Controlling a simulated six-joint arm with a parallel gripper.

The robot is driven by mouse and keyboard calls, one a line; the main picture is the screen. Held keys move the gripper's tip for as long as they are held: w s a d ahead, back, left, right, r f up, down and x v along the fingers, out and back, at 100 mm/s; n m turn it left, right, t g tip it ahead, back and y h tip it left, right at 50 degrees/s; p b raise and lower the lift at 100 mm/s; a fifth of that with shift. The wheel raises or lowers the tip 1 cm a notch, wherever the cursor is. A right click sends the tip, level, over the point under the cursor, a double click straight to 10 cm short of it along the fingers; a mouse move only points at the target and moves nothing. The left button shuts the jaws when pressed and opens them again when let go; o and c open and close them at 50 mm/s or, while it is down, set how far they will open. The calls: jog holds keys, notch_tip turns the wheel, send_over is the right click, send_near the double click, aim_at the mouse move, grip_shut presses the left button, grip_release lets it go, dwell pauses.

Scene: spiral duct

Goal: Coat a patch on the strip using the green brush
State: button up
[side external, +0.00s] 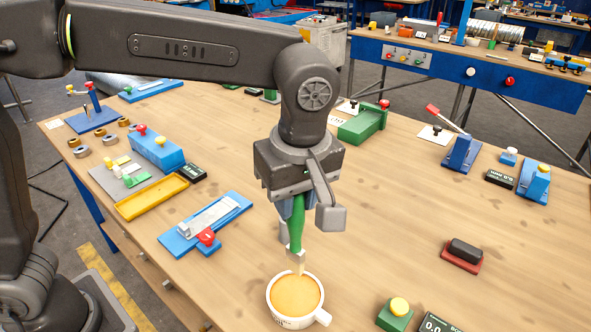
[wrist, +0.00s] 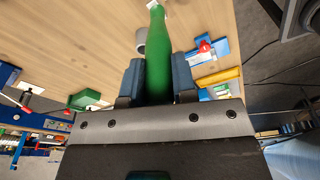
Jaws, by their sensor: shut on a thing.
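My gripper (side external: 293,208) is shut on the green brush (side external: 297,228) and holds it upright, bristles down. The brush's pale tip (side external: 296,262) is at the far rim of a white cup (side external: 275,313) of orange liquid (side external: 296,295); I cannot tell whether it touches the liquid. In the wrist view the green handle (wrist: 158,55) stands between my two fingers (wrist: 158,80). The pale strip (side external: 208,217) lies on a blue fixture (side external: 235,203) with a red clamp knob (side external: 207,237), left of my gripper. The fixture also shows in the wrist view (wrist: 221,46).
A yellow tray (side external: 152,197) and a blue block (side external: 155,150) stand behind the fixture. A red-based black pad (side external: 463,252) and a green button box (side external: 395,314) are on the right. The wooden table (side external: 390,220) is clear between the cup and the pad.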

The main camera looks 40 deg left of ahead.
aim_at(294, 249)
jog(key=shift+s+d+f, duration=0.15)
jog(key=shift+s, duration=0.1)
jog(key=shift+f, duration=3.45)
notch_tip(294, 249, up, 7)
jog(key=shift+r, duration=0.1)
dwell(0.5)
dwell(0.5)
jog(key=shift+f, duration=3.55)
